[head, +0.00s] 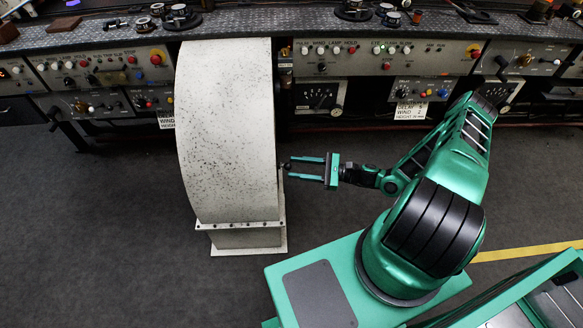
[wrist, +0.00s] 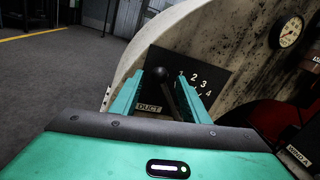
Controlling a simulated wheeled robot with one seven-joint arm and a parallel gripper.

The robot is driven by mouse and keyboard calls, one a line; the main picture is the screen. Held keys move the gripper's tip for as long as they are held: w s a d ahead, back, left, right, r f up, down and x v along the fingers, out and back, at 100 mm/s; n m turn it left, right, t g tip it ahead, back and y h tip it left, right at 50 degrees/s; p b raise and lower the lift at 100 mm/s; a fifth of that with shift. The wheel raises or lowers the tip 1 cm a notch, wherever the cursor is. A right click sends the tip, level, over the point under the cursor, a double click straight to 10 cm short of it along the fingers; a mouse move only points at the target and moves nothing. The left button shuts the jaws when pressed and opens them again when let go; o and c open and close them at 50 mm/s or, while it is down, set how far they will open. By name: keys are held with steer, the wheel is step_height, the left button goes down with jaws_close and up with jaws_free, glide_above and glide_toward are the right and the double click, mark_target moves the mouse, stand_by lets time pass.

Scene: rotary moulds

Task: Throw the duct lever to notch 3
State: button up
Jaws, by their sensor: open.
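The duct lever (wrist: 161,76) is a dark rod with a round black knob, in the wrist view in front of a dark plate (wrist: 200,68) with white notch numbers, 2, 3 and 4 readable. A label (wrist: 149,108) below it reads DUCT. My gripper (wrist: 158,90) is open, its two green fingers on either side of the knob; I cannot tell whether they touch it. In the head view my gripper (head: 289,168) points left at the right side of the large pale curved housing (head: 227,130). The notch the lever stands in is unclear, as the fingers partly hide the plate.
Control panels (head: 375,52) with buttons and knobs run along the back. The grey floor (head: 90,220) left of the housing is clear.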

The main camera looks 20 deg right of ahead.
steer(key=shift+x, duration=1)
jaws_close()
